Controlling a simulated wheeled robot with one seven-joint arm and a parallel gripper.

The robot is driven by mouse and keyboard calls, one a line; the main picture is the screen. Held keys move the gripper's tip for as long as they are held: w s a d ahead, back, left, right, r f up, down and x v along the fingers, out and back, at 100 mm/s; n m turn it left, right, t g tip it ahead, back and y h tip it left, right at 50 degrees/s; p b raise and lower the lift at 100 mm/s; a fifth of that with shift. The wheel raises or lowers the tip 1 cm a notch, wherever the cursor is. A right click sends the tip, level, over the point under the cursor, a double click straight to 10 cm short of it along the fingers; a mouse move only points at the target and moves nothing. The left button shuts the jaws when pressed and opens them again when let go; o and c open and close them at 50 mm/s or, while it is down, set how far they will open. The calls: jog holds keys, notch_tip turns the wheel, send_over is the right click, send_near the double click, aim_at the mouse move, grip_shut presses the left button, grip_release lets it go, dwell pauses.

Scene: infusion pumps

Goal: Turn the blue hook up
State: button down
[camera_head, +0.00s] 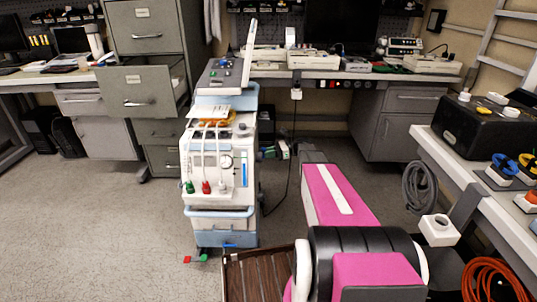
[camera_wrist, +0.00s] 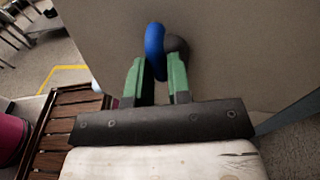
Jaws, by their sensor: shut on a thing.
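The blue hook (camera_wrist: 154,46) sticks out from a flat grey-beige side panel (camera_wrist: 225,50) in the wrist view. It stands roughly upright in that picture, with a dark round knob (camera_wrist: 177,46) just to its right. My gripper (camera_wrist: 155,70) has its two green fingers shut on the lower part of the hook, one on each side. In the head view my gripper (camera_head: 272,152) is at the right side of the pale medical machine (camera_head: 215,172). I cannot make out the hook clearly there.
A filing cabinet with an open drawer (camera_head: 145,90) stands behind the machine on the left. Workbenches line the back. A white table (camera_head: 480,185) with a black case (camera_head: 485,125) runs along the right. Grey floor (camera_head: 90,230) is open at left.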

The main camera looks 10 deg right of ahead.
jog(key=c, duration=1.1)
grip_release()
jog(key=shift+s, duration=0.1)
jog(key=shift+d, duration=0.1)
jog(key=d, duration=0.7)
jog(key=d+r, duration=0.1)
jog(key=d, duration=0.2)
jog(key=shift+d+r, duration=0.1)
jog(key=shift+d, duration=0.15)
jog(key=s+a+f+n+g+h, duration=0.1)
jog(key=s+a+f+n+h, duration=0.25)
jog(key=s+a, duration=0.4)
jog(key=s+a+f+n+h, duration=0.1)
jog(key=s+n+h, duration=0.3)
jog(key=s+n, duration=0.1)
jog(key=s+a+n+h, duration=0.1)
jog(key=s+n+h, duration=0.3)
jog(key=s+h, duration=0.1)
jog(key=s+a+f+n+t+h, duration=0.1)
jog(key=s+a+n+h, duration=0.1)
jog(key=s+n+h, duration=0.2)
jog(key=shift+s+f+n, duration=0.15)
jog(key=shift+s+n, duration=0.3)
jog(key=shift+s, duration=0.3)
jog(key=shift+s+f+n, duration=0.15)
jog(key=shift+s+n, duration=0.25)
jog(key=shift+s, duration=0.3)
